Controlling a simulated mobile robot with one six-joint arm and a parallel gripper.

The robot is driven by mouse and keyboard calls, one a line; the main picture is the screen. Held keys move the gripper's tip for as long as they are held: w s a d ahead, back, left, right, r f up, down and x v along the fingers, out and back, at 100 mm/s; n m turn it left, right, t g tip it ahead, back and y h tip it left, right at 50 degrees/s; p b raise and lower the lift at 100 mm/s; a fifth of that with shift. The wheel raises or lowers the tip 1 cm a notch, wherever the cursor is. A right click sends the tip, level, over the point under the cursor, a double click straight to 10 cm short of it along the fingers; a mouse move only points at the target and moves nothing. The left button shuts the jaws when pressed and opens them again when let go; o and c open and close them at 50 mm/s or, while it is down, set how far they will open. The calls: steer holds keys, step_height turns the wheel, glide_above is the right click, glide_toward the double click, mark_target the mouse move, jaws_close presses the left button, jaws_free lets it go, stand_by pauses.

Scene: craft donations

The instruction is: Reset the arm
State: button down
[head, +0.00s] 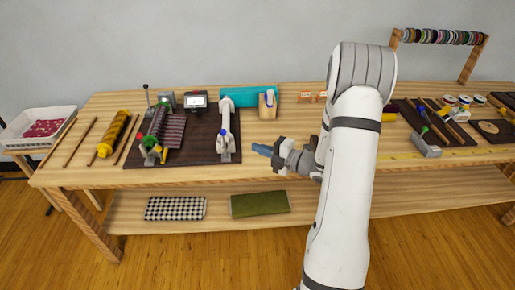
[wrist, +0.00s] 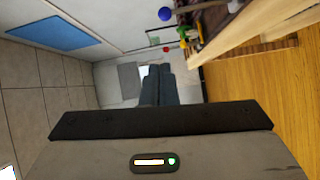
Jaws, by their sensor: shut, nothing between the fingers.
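My gripper (head: 262,150) is at the front edge of the wooden workbench (head: 250,170), in the middle of the head view, pointing left. Its dark fingers are together with nothing between them. In the wrist view the closed fingers (wrist: 158,88) show in the centre, with the bench edge to the right and the wood floor beyond. My white arm rises from the lower middle and bends over at the upper right, hiding part of the bench behind it.
A dark mat (head: 185,157) holds several tools left of my gripper. A white basket (head: 38,128) stands at the far left. A spool rack (head: 440,37) and a hammer (head: 425,145) are on the right. Folded cloths (head: 260,203) lie on the lower shelf.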

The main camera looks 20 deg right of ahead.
steer(key=s+a+r+n+g, duration=0.4)
steer(key=s+a+n+g, duration=0.25)
steer(key=n, duration=0.45)
steer(key=s+a+r+n+g, duration=0.3)
steer(key=s+a+n+g, duration=0.2)
steer(key=s+a+n, duration=0.45)
steer(key=s+d+r+n+t+h, duration=0.1)
steer(key=s+d+n+h, duration=0.4)
steer(key=n, duration=0.8)
steer(key=s+d+r+n+h, duration=0.4)
steer(key=s+n+h, duration=0.1)
steer(key=n, duration=0.8)
steer(key=shift+d+t+h, duration=0.35)
steer(key=shift+h, duration=0.55)
steer(key=shift+w+r, duration=0.1)
steer(key=shift+w, duration=0.1)
